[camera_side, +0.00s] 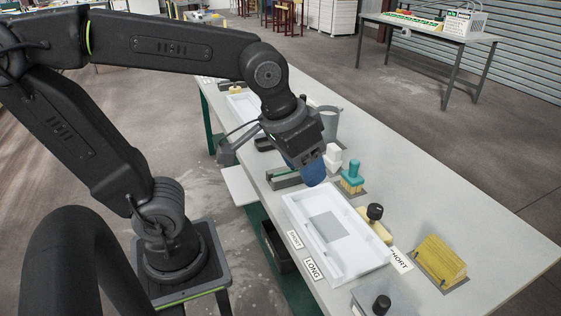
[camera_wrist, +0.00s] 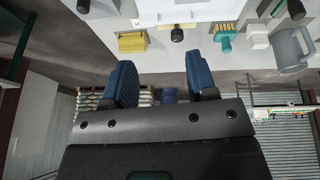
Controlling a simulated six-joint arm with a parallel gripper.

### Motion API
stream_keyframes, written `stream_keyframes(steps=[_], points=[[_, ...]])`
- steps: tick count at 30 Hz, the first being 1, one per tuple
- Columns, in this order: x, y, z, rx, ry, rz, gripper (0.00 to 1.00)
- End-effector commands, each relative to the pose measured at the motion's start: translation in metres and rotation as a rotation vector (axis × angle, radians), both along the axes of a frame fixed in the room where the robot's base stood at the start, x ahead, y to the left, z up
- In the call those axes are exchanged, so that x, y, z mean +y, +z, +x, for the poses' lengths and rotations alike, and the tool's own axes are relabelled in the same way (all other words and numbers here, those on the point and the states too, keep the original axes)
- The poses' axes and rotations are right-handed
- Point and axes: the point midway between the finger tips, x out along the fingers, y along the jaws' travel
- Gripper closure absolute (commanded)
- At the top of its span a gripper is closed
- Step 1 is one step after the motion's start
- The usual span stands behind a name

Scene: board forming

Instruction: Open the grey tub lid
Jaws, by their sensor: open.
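A grey tub lid (camera_side: 362,296) with a black knob (camera_side: 381,304) sits at the near end of the bench, cut off by the bottom edge of the side view. In the wrist view, a grey top (camera_wrist: 100,9) with a dark knob shows at the upper left edge and seems to be the same lid. It looks closed, but the tub below is mostly hidden. My gripper (camera_side: 312,172) hangs above the bench near the far end of the white tray, well away from the lid. In the wrist view, its blue fingers (camera_wrist: 162,80) are apart with nothing between them.
A white tray (camera_side: 295,214) with a grey board lies between my gripper and the lid. A yellow block with a black knob (camera_side: 376,212), a teal-handled brush (camera_side: 353,174), a yellow rack (camera_side: 440,262) and a grey jug (camera_side: 330,122) stand around it.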

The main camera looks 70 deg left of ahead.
Motion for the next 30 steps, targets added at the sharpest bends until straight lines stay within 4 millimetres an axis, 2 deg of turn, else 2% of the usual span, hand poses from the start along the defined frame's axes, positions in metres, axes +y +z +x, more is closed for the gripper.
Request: stream_keyframes(steps=[3, 9, 30], points=[[0.013, -0.002, -0.012, -0.042, -0.011, 0.017, 0.48], [0.025, -0.007, -0.024, -0.087, -0.028, 0.043, 0.48], [0.035, -0.013, -0.037, -0.131, -0.046, 0.075, 0.48]])
